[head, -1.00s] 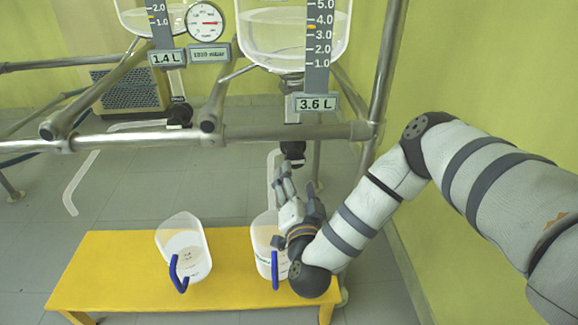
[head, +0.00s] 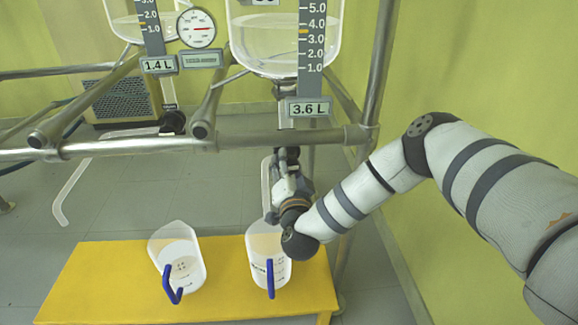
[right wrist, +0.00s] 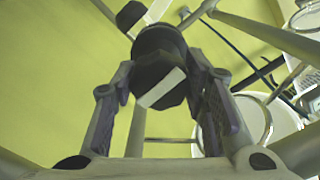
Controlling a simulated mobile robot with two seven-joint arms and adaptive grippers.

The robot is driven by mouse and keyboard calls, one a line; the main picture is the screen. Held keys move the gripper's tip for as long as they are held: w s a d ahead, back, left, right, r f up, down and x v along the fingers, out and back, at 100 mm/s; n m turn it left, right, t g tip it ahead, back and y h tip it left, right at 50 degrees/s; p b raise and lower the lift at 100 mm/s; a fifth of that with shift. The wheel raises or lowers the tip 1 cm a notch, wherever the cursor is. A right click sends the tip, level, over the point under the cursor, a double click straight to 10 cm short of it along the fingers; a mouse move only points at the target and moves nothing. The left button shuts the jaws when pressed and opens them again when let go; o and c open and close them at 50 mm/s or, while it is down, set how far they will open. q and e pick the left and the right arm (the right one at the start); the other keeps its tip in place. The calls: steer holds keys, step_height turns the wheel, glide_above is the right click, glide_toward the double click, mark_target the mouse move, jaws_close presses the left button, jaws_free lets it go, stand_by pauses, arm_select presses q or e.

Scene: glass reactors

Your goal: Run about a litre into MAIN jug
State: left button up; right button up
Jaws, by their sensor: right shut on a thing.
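My right gripper (head: 287,180) is raised under the right glass vessel (head: 262,40). It is shut on a black valve knob (right wrist: 158,80) with a white mark, which sits between its fingers in the right wrist view. The right jug (head: 258,243), clear with a blue handle, stands on the yellow bench below; its dark lettering is partly hidden by the handle and unreadable. Another clear jug (head: 164,243) with a blue handle stands to its left. The right vessel holds clear liquid, and its sign (head: 309,108) reads 3.6 L. My left gripper is not in view.
A left vessel (head: 125,22) has a 1.4 L sign (head: 159,65) and a black valve (head: 173,122). A round gauge (head: 196,28) hangs between the vessels. A metal rail (head: 110,146) crosses before them. The yellow bench (head: 100,290) has free room at left.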

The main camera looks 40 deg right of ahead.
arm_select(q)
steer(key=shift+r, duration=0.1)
arm_select(e)
steer(key=shift+r+n+p, duration=0.15)
steer(key=shift+n+p, duration=0.55)
steer(key=shift+n, duration=0.1)
steer(key=shift+r+n+p, duration=0.1)
steer(key=shift+n+p, duration=0.8)
steer(key=shift+n, duration=0.3)
steer(key=n+p, duration=0.2)
steer(key=n, duration=0.1)
steer(key=shift+a+n, duration=0.1)
steer(key=shift+n, duration=0.3)
steer(key=n, duration=0.2)
steer(key=shift+n+p, duration=0.35)
steer(key=shift+n, duration=0.05)
steer(key=n, duration=0.5)
steer(key=shift+f+p, duration=0.2)
steer(key=shift+p, duration=0.2)
steer(key=n, duration=0.3)
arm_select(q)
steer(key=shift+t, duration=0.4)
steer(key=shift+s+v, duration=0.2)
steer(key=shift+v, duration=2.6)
arm_select(e)
steer(key=shift+f+n, duration=0.1)
steer(key=shift+n, duration=1.7)
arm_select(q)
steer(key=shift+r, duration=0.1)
